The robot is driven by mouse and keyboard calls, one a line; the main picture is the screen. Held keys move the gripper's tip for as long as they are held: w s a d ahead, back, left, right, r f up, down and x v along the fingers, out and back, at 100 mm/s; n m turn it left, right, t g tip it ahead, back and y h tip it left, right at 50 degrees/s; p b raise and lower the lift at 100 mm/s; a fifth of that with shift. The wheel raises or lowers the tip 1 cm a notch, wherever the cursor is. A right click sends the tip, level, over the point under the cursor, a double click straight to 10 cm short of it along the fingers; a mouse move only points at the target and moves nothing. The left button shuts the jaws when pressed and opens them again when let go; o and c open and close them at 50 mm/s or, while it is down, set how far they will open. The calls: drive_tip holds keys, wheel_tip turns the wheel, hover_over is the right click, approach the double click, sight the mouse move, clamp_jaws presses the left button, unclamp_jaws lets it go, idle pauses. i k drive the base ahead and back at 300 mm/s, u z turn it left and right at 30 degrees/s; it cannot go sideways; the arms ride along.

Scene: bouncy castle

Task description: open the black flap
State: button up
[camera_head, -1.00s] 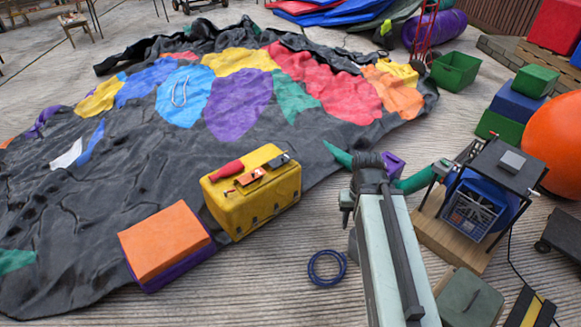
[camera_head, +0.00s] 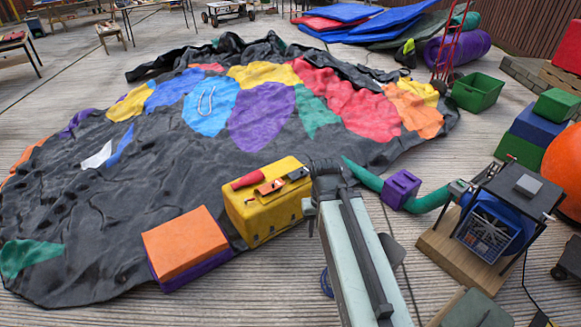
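I cannot tell for sure which part is the black flap. A black panel (camera_head: 524,187) lies across the top of the blue blower (camera_head: 492,226) at the right, with a small grey box on it. The blower stands on a wooden board (camera_head: 455,249). Loose black fabric (camera_head: 190,67) also lies folded along the far edge of the deflated castle (camera_head: 130,190). My arm rises from the bottom centre to a dark joint between the yellow toolbox and the purple block. My gripper does not show, and nothing visible is held.
A yellow toolbox (camera_head: 266,213) and an orange-topped block (camera_head: 184,243) stand left of my arm. A green hose (camera_head: 432,203) passes a purple block (camera_head: 400,188) to the blower. An orange ball (camera_head: 565,165) and stacked blocks (camera_head: 540,127) crowd the right. Bare decking (camera_head: 250,300) lies in front.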

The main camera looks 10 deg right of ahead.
sight(293, 176)
drive_tip(key=u, duration=0.1)
drive_tip(key=i, duration=2.2)
drive_tip(key=z, duration=0.25)
drive_tip(key=k, duration=0.8)
drive_tip(key=z, duration=0.2)
drive_tip(key=i, duration=0.9)
drive_tip(key=u, duration=0.1)
